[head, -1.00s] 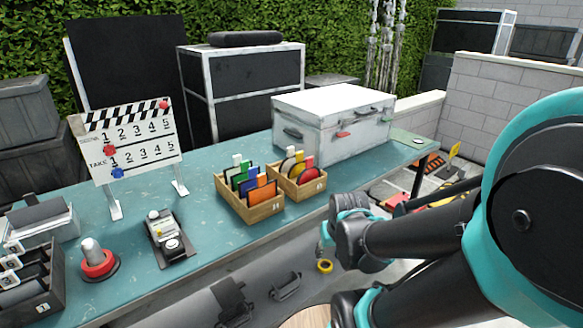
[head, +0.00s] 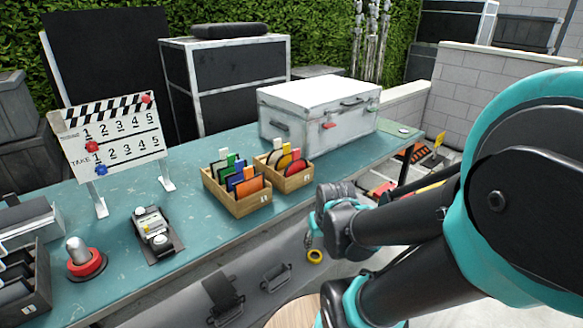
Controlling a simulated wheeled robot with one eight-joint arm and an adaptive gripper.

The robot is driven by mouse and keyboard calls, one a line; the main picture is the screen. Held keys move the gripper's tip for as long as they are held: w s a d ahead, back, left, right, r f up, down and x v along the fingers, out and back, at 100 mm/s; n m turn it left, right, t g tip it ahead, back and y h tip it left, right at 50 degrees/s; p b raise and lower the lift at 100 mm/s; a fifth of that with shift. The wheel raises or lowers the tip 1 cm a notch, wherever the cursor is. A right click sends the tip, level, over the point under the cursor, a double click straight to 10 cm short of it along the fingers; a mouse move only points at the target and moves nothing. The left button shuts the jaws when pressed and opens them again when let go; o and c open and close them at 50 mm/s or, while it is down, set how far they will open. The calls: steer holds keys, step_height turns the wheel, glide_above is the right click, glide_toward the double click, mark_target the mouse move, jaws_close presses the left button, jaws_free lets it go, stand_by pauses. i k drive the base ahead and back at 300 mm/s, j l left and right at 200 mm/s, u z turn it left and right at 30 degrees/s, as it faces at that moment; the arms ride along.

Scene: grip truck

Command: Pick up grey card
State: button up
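I cannot make out a grey card for certain. A wooden box (head: 252,204) on the table holds several upright cards with coloured tops, among them white, green, blue and orange (head: 249,187). A second wooden box (head: 299,181) beside it on the right holds round-edged pieces in white, yellow, red and black. My arm reaches in from the right, and its wrist is in front of the table edge, apart from both boxes.
The teal table (head: 205,233) also bears a white case (head: 319,113), a clapperboard (head: 108,140), a red-based button (head: 86,259), a small device (head: 155,234) and a dark organiser (head: 22,285). Bare tabletop lies between device and boxes.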

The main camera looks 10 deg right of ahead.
mark_target(17, 211)
steer(key=u, duration=1.75)
steer(key=k+j+z, duration=0.2)
steer(key=j, duration=0.35)
steer(key=i, duration=0.1)
